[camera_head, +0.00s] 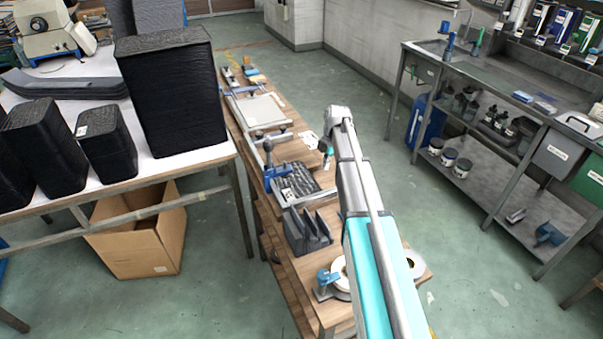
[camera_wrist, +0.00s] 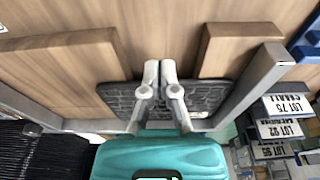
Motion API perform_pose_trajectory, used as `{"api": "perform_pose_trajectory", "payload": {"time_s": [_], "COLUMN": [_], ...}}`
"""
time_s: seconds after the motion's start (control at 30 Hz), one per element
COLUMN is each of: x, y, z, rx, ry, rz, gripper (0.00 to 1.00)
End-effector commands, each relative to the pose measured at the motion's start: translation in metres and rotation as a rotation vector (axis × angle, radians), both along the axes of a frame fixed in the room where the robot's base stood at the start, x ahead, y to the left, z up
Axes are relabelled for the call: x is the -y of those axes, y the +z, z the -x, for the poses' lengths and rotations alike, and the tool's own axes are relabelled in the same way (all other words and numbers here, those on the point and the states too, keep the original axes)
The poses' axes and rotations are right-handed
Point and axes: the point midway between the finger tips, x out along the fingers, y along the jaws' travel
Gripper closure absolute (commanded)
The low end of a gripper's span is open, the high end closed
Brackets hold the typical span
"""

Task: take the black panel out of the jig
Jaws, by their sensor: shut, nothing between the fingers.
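The black panel (camera_head: 303,180) is a dark, textured sheet lying flat in the jig (camera_head: 324,194) on the wooden bench. In the wrist view the panel (camera_wrist: 206,97) shows on both sides of my fingers, with the jig's grey rail (camera_wrist: 250,85) along its right side. My gripper (camera_head: 326,165) is near the panel's far right part in the head view. In the wrist view the gripper (camera_wrist: 160,66) has its fingertips together with nothing between them, in front of the panel. Whether the fingers touch the panel cannot be told. The fingers and wrist body hide the panel's middle.
A blue clamp (camera_head: 275,174) stands at the jig's left side. A dark slotted holder (camera_head: 306,232) and white rolls (camera_head: 340,272) are nearer on the bench. Tall black stacks (camera_head: 172,92) stand on the left table. Wooden blocks (camera_wrist: 238,46) flank the fingers in the wrist view.

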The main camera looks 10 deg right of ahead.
Motion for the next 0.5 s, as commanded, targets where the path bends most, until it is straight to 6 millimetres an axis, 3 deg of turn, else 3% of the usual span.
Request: {"api": "perform_pose_trajectory", "payload": {"time_s": [0.27,0.5], "x": [-0.014,-0.043], "y": [0.000,0.000], "z": [0.003,0.010], "rx": [0.000,0.001], "ry": [0.001,0.001], "rz": [0.000,0.000], "gripper": [1.00,1.00]}}
